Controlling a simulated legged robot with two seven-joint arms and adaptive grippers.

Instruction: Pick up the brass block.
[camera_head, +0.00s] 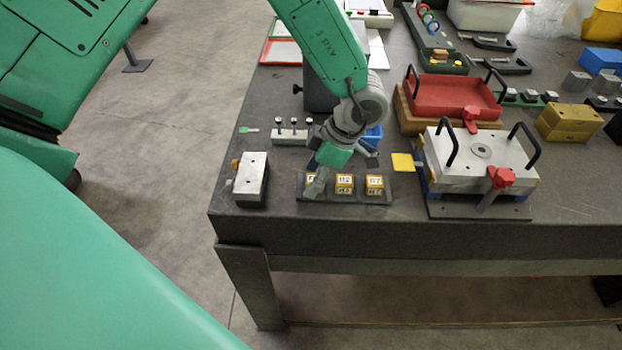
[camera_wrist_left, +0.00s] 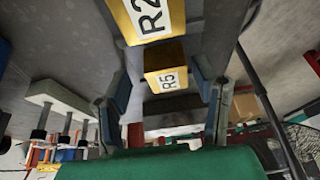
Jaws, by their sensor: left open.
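A dark tray (camera_head: 345,197) at the table's front edge holds three small brass-coloured blocks with white labels: a left one (camera_head: 311,179), a middle one (camera_head: 344,181) and a right one (camera_head: 375,183). My left gripper (camera_head: 342,172) points down over this tray, and its fingers partly cover the left block. In the left wrist view a block marked R5 (camera_wrist_left: 166,77) appears between the open, empty fingers, and a block marked R2 (camera_wrist_left: 152,18) is beyond it. Contact cannot be told. A larger brass block (camera_head: 570,122) stands at the right. My right gripper is not in view.
A grey block (camera_head: 251,180) stands left.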

